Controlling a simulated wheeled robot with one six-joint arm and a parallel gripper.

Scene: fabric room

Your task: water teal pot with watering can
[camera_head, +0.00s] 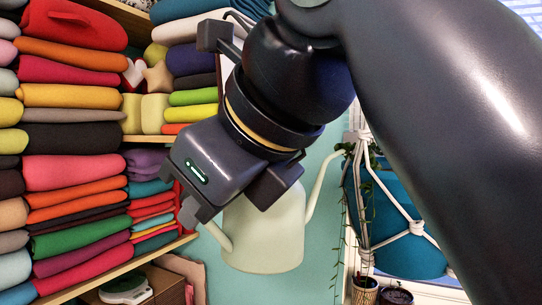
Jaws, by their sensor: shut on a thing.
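A pale cream-green watering can (264,232) hangs in the air at the centre, held by my gripper (222,205). My gripper is shut on the can; the fingers partly cover its handle and upper body. The can's long spout rises to the right, with its tip close to the teal pot. The teal pot (395,225) hangs in a white cord hanger at the right, with a trailing green plant. My dark arm hides much of the pot's right side and top.
Shelves (130,268) of folded coloured fabric (75,170) fill the left side. Small potted plants (364,290) stand low at the right, below the teal pot. A teal wall is behind the can. A wooden box (165,285) and a pale device (124,288) sit at lower left.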

